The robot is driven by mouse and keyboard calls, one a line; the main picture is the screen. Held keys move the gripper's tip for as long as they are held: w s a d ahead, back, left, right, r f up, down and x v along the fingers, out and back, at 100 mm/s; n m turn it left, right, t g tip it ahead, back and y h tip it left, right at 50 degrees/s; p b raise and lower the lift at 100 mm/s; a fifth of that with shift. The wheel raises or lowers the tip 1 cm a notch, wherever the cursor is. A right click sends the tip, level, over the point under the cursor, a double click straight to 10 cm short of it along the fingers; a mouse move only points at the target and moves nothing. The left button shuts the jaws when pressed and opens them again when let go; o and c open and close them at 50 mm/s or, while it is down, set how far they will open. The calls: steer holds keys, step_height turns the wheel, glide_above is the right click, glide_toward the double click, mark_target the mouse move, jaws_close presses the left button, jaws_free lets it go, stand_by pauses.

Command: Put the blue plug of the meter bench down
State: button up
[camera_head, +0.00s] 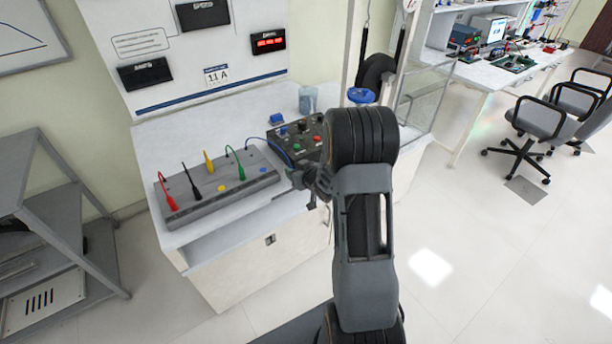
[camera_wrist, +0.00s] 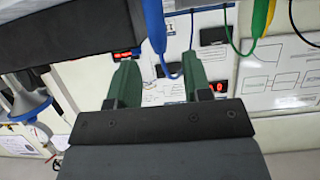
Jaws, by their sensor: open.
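The blue plug (camera_wrist: 153,25) shows large at the top of the wrist view, upright, with its thin blue cable looping between the finger lines. My gripper (camera_wrist: 160,75) is open, its two green fingers apart with nothing clamped between them; the plug appears beyond the fingertips. In the head view my gripper (camera_head: 300,180) is at the right end of the grey plug block (camera_head: 215,195), mostly hidden by my wrist. There the blue plug is hard to make out beside it; its cable arcs up behind. Whether it is fully seated cannot be seen.
Red (camera_head: 171,202), black (camera_head: 196,194), yellow (camera_head: 209,163) and green (camera_head: 241,172) plugs stand along the block. A dark control box (camera_head: 300,142) with coloured knobs is right behind my gripper. A clear beaker (camera_head: 308,100) stands farther back. The bench front edge is bare.

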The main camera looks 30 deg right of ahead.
steer(key=s+a+r+m+g+h, duration=0.1)
steer(key=s+a+r+g+h, duration=0.1)
steer(key=s+r, duration=0.7)
steer(key=s+g+h, duration=0.1)
steer(key=s+g, duration=0.1)
steer(key=shift+s+a+r+h, duration=0.2)
steer(key=shift+s+a+h, duration=0.1)
steer(key=shift+a+h, duration=0.1)
steer(key=s+a+r+g, duration=0.1)
steer(key=s+a+g, duration=0.1)
steer(key=s+a, duration=0.1)
steer(key=s+a+r+g+y, duration=0.1)
steer(key=s+a+g, duration=0.1)
steer(key=s, duration=0.4)
steer(key=s+a+r+g+y, duration=0.1)
steer(key=s+a+g, duration=0.1)
steer(key=s+a, duration=0.3)
steer(key=shift+s+r, duration=0.15)
steer(key=shift+r, duration=0.2)
steer(key=shift+c, duration=1.1)
steer(key=shift+s+a, duration=0.1)
steer(key=shift+a, duration=0.05)
steer(key=shift+a, duration=0.1)
